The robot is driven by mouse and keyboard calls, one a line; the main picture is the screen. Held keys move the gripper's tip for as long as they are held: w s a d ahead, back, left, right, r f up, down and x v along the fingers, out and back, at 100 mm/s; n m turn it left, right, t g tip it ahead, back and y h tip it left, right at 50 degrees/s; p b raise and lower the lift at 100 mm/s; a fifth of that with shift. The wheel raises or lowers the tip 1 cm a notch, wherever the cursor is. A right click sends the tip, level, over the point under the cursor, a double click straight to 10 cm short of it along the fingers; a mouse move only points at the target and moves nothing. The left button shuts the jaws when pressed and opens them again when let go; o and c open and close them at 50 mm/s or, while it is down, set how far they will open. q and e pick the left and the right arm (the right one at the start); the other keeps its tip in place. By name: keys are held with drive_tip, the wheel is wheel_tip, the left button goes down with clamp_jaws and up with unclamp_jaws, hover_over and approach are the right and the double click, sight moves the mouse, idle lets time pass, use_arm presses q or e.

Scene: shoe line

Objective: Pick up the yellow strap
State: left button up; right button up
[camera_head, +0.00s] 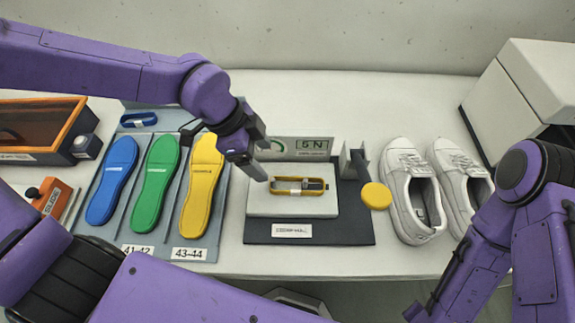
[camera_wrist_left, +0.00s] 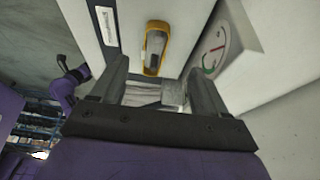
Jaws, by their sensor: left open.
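The yellow strap (camera_head: 298,192) lies as a flat loop with a pale label on the light plate (camera_head: 262,207) of the test stand. My left gripper (camera_head: 264,160) is open and empty, above and to the left of the strap in the head view. In the left wrist view the strap (camera_wrist_left: 151,69) shows beyond the open jaws (camera_wrist_left: 156,74), apart from them. My right gripper (camera_head: 416,312) is at the lower edge of the head view, low and far from the strap; its jaws are not clear.
A scale display (camera_head: 310,145) stands behind the strap. White shoes (camera_head: 415,190) stand further right. Blue, green and yellow (camera_head: 202,187) insoles and a blue strap (camera_head: 139,120) lie in a tray at the left.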

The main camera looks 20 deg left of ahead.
sight(273, 179)
use_arm(q)
drive_tip(key=f, duration=0.1)
drive_tip(key=s+d+f, duration=0.1)
drive_tip(key=f, duration=0.1)
drive_tip(key=shift+s+d+f, duration=0.2)
drive_tip(key=shift+s+d, duration=0.1)
drive_tip(key=f, duration=0.1)
drive_tip(key=w+f+p, duration=0.1)
drive_tip(key=f, duration=0.1)
drive_tip(key=d+f, duration=0.1)
drive_tip(key=f, duration=0.1)
drive_tip(key=shift+w+f, duration=0.15)
drive_tip(key=shift+w, duration=0.25)
drive_tip(key=shift+d+f, duration=0.1)
drive_tip(key=shift+s, duration=0.2)
drive_tip(key=shift+w, duration=0.1)
drive_tip(key=c, duration=1.2)
wheel_tip(273, 179, up, 18)
drive_tip(key=shift+r+b, duration=0.1)
drive_tip(key=shift+b, duration=0.25)
drive_tip(key=shift+c, duration=0.2)
